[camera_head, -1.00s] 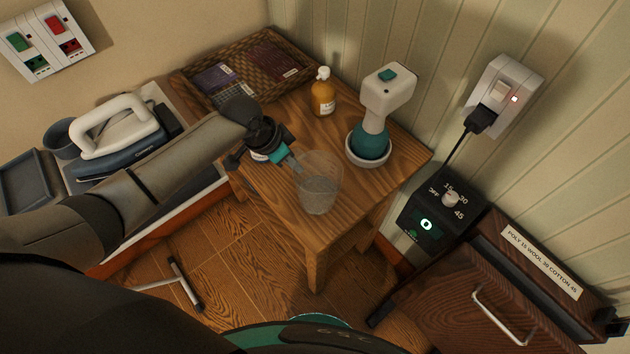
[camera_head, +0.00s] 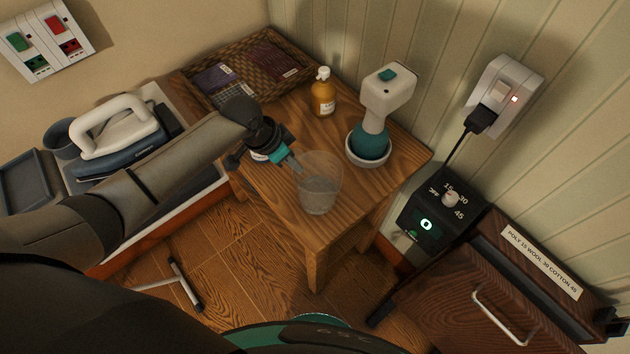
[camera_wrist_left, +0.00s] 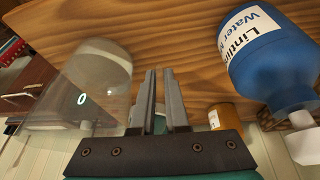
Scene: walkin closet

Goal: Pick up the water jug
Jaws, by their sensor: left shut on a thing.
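The water jug (camera_head: 319,187), a clear see-through vessel, is upright at the front of the small wooden table (camera_head: 290,208). My left gripper (camera_head: 291,162) reaches in from the left to the jug's left side, and I take it to be shut on the jug. In the left wrist view, the clear jug (camera_wrist_left: 92,80) is left of the two fingers (camera_wrist_left: 160,95), which stand close together with a narrow gap. What lies between them is hard to make out because the jug is transparent. My right gripper is not in view.
A blue bottle (camera_wrist_left: 272,62) with a white label is close to the fingers. An amber bottle (camera_head: 323,93), a white-and-teal device (camera_head: 385,100) in a dish and a woven tray (camera_head: 205,92) share the table. An iron (camera_head: 118,135) is at left.

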